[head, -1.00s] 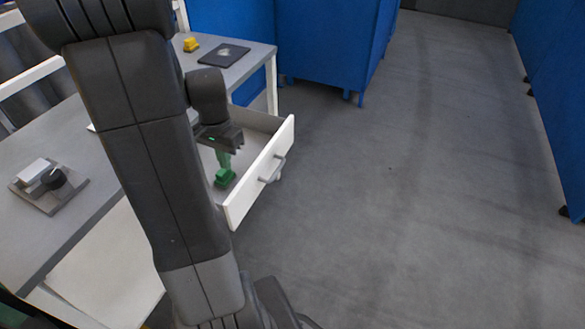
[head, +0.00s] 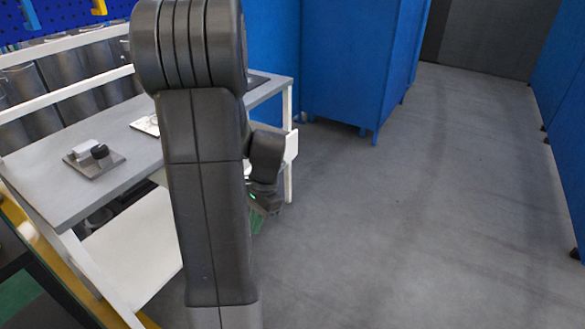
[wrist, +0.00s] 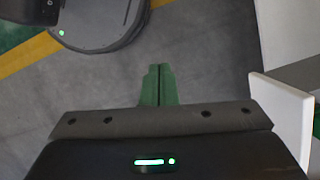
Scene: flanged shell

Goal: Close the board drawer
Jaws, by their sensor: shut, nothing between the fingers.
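The drawer's white front (head: 291,148) shows only as a strip in the head view, just right of my arm, below the desk's far end. It stands out from the desk, but my arm hides most of it and its handle. My gripper (head: 257,222) is low in front of the drawer side, partly behind my arm. In the wrist view the green fingers (wrist: 158,86) are pressed together with nothing between them. A white panel (wrist: 284,115), seemingly the drawer front, stands to their right, apart from them.
The grey desk (head: 50,181) carries a small plate with a block and a dark knob (head: 95,157). A white lower shelf (head: 130,250) is below it. Blue partitions (head: 350,70) stand behind. The grey floor (head: 430,220) on the right is clear.

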